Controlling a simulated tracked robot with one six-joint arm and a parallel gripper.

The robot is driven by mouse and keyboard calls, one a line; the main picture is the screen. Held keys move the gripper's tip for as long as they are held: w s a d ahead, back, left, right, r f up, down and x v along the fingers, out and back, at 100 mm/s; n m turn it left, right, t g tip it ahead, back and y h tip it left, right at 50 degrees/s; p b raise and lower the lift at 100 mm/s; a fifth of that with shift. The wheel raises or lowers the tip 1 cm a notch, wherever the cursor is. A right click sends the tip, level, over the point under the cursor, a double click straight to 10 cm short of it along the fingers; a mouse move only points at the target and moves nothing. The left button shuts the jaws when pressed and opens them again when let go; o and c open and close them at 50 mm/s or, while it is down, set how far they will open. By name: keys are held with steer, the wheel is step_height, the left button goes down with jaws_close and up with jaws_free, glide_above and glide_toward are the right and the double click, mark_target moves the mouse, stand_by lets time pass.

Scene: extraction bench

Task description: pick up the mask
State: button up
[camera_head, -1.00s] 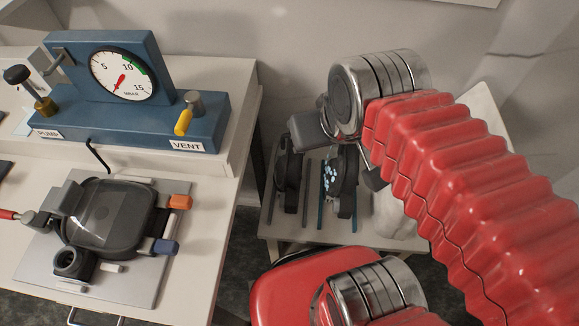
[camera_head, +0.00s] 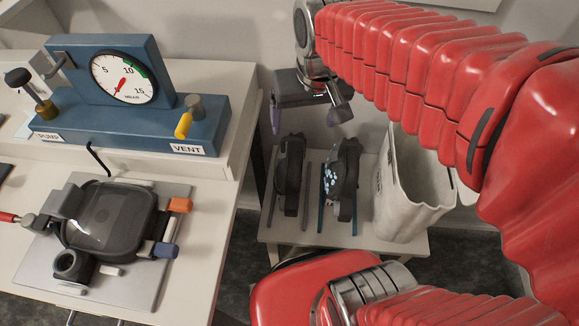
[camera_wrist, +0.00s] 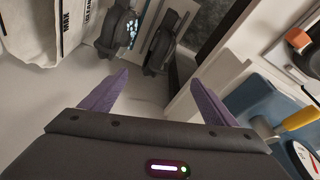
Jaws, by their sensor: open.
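A dark mask (camera_head: 112,222) with a clear glossy visor lies on a metal plate (camera_head: 143,295) on the bench at the left in the head view. It has a round port at its front, and orange and blue tabs sit at its right side. My gripper (camera_head: 308,112) is open and empty, pointing down above the low stand, well to the right of the mask and apart from it. In the wrist view the open purple fingers (camera_wrist: 158,82) have nothing between them. An orange tab (camera_wrist: 298,38) and a dark edge, perhaps the mask's, show at the right edge there.
Two dark upright items (camera_head: 290,175) (camera_head: 342,180), one with pale blue spots, stand on the low stand (camera_head: 380,243). An open whitish bag (camera_head: 415,195) stands beside them. Behind the mask is a blue gauge block (camera_head: 130,130) with a yellow lever (camera_head: 184,124). A gap separates bench and stand.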

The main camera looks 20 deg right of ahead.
steer(key=w+f+m+g, duration=0.1)
steer(key=w+f+g, duration=0.2)
steer(key=w+f, duration=0.5)
steer(key=shift+w+d+f, duration=0.2)
steer(key=shift+w+f, duration=0.05)
steer(key=shift+w, duration=0.85)
glide_above(291, 149)
steer(key=f, duration=0.8)
steer(key=shift+w+d+f, duration=0.2)
steer(key=shift+w+f, duration=0.05)
steer(key=shift+f, duration=0.1)
steer(key=shift+s+a+f, duration=0.15)
steer(key=shift+f, duration=2.45)
